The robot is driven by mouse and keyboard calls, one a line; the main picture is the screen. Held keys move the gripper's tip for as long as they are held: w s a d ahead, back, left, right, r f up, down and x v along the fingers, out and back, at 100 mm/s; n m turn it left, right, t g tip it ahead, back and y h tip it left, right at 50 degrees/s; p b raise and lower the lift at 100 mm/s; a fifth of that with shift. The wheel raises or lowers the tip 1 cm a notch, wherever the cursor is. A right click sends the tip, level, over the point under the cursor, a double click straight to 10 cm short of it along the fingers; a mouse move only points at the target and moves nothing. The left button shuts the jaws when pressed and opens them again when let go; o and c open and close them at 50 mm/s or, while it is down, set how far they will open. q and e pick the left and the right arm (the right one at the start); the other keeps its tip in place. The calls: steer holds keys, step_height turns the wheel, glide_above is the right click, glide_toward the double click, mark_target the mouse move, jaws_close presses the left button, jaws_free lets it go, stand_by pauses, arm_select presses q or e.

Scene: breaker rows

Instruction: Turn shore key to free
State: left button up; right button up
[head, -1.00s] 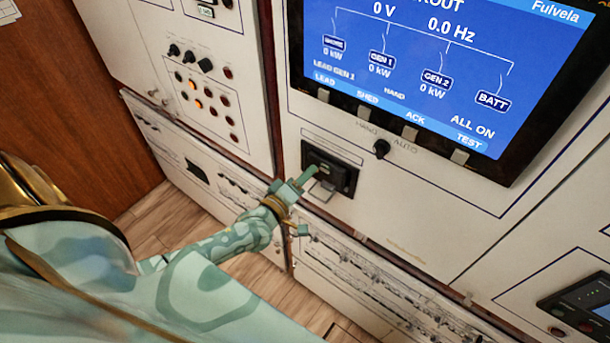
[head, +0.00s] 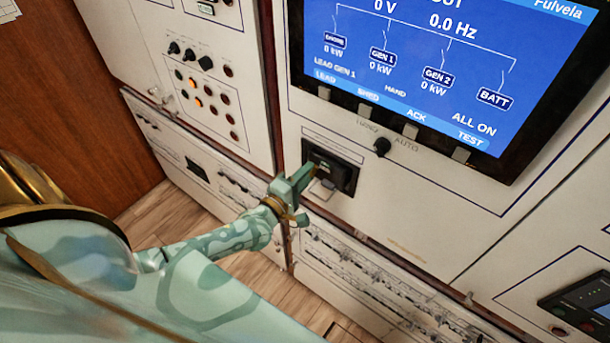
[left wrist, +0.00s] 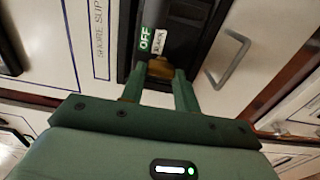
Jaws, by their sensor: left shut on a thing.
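The shore supply unit is a black recessed housing (head: 340,172) on the white panel below the big screen. In the left wrist view, the housing (left wrist: 178,30) carries a green OFF label and a white label beside it. My left gripper (head: 303,178) reaches it from the lower left. In the left wrist view, my left gripper (left wrist: 160,76) has its two green fingers shut on a small brass-coloured key (left wrist: 158,69) just below the OFF label. The fingers hide most of the key. My right gripper does not show.
A metal handle (left wrist: 231,60) stands out beside the housing. A panel of knobs and lamps (head: 205,90) is at left. A small display unit (head: 585,305) is at lower right.

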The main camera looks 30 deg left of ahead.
arm_select(q)
steer(key=o, duration=0.7)
steer(key=s+a+b, duration=0.1)
steer(key=s, duration=1.5)
steer(key=shift+s+a, duration=0.15)
